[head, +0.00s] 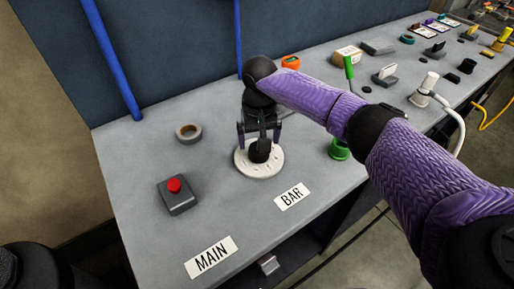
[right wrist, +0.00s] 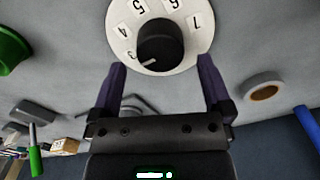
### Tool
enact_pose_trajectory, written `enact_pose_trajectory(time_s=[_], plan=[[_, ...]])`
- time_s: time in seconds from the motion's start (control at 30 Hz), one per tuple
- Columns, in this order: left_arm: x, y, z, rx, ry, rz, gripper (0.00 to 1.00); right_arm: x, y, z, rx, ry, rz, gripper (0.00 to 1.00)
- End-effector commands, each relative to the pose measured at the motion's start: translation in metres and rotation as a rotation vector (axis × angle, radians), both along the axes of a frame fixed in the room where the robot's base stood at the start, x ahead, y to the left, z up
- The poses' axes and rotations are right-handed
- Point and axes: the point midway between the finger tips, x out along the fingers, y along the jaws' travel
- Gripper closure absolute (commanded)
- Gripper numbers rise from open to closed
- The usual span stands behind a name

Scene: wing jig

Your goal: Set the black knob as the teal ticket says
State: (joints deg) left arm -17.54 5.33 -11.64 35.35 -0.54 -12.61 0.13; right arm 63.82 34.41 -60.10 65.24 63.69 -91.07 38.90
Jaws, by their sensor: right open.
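The black knob (head: 260,151) stands on a round white dial (head: 244,162) near the middle of the bench. In the right wrist view the knob (right wrist: 165,38) has a white pointer line aimed to the lower left, close to the 3. The dial (right wrist: 200,45) shows numbers from 3 to 7; others are hidden or cut off. My right gripper (head: 258,129) is open at the knob, and the right wrist view shows its fingers (right wrist: 161,64) wide apart, with nothing between them. I cannot make out a teal ticket. My left gripper is not in view.
A red button box (head: 177,195) and a grey tape ring (head: 189,132) are left of the dial. Labels MAIN (head: 211,257) and BAR (head: 292,196) lie in front. A green cup-like piece (head: 339,149) is right. Small cards (head: 425,31) lie far back, unreadable.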

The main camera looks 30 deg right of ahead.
Motion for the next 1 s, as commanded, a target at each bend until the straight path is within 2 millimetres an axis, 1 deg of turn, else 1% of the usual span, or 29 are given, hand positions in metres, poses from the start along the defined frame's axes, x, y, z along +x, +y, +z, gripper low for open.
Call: enact_pose_trajectory(time_s=[0.03, 0.1, 0.17, 0.27, 0.47, 0.5, 0.57, 0.6, 0.67, 0.7, 0.87, 0.9, 1.0], plan=[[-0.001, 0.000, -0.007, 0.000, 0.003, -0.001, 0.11, 0.000, 0.000, -0.014, -0.001, 0.003, -0.001, 0.00], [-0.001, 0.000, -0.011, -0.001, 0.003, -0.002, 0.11, 0.000, 0.000, -0.025, 0.000, 0.002, -0.001, 0.00], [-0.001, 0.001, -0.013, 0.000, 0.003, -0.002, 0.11, 0.000, 0.000, -0.032, -0.001, 0.001, -0.001, 0.00], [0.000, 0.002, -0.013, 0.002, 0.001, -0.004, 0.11, 0.000, 0.000, -0.036, -0.001, 0.000, -0.001, 0.00], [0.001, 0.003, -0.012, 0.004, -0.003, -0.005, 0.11, 0.000, 0.000, -0.035, 0.000, -0.001, -0.001, 0.00], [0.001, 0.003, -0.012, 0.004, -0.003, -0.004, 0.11, 0.000, 0.000, -0.035, 0.000, -0.001, -0.001, 0.04], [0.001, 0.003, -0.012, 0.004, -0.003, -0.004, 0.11, 0.000, 0.000, -0.035, 0.000, -0.001, -0.001, 0.17], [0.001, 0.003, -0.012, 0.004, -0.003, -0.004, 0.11, 0.000, 0.000, -0.035, -0.001, -0.001, -0.001, 0.25], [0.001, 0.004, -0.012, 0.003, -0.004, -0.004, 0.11, 0.000, 0.000, -0.035, -0.001, -0.001, -0.001, 0.38], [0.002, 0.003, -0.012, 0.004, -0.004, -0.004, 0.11, 0.000, 0.000, -0.035, -0.001, -0.001, -0.001, 0.47], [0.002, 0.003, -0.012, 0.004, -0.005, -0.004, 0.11, 0.000, 0.000, -0.035, -0.001, -0.001, -0.001, 0.80], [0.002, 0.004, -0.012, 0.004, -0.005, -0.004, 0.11, 0.000, 0.000, -0.035, -0.001, -0.001, -0.001, 0.83], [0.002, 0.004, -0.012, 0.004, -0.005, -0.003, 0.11, 0.000, 0.000, -0.035, -0.001, -0.001, 0.003, 0.83]])
